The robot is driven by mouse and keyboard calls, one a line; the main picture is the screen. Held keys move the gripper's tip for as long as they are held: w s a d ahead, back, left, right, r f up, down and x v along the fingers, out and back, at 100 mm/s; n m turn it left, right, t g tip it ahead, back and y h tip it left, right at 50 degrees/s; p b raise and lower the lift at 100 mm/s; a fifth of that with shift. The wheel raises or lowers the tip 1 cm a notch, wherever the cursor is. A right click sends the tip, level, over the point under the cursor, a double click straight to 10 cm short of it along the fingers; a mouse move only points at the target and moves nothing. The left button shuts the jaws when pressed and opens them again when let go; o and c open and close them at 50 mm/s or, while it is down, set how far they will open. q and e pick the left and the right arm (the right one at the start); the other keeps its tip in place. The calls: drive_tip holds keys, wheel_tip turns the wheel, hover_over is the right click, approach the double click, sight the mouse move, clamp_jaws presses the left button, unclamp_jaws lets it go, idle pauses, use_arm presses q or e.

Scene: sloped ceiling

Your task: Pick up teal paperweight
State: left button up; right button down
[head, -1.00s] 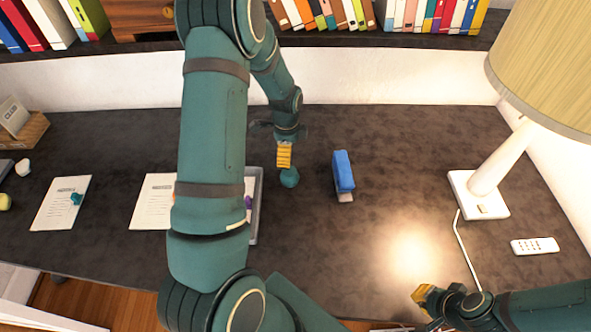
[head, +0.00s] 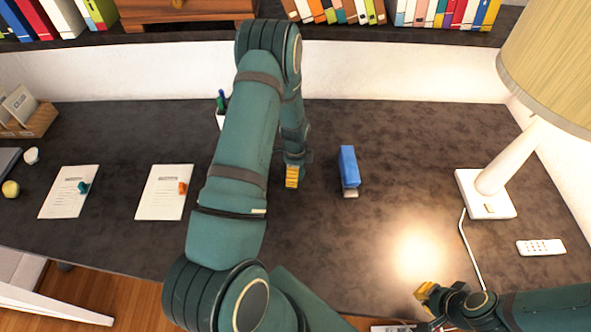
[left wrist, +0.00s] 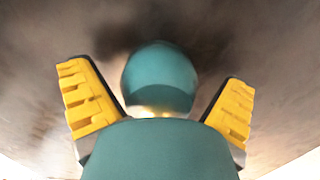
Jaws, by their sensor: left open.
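In the left wrist view, a smooth teal rounded paperweight (left wrist: 160,78) lies between the two yellow fingers of my left gripper (left wrist: 155,88), with a visible gap on each side. A larger teal form fills the bottom of that view; I cannot tell if it is part of my gripper. In the head view, my left gripper (head: 292,180) points down at the desk and hides the paperweight. My left gripper is open. My right gripper (head: 426,294) is at the desk's front right, and its finger gap is unclear.
A blue stapler-like object (head: 348,168) stands just right of my left gripper. Left are paper sheets (head: 155,205) with a small orange (head: 182,188) and a small teal piece (head: 84,187). A lamp (head: 487,205) and a white remote (head: 541,247) stand right. The middle right is clear.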

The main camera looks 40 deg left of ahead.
use_arm(q)
drive_tip(key=shift+f, duration=0.1)
drive_tip(key=shift+c, duration=0.3)
drive_tip(key=c, duration=1.3)
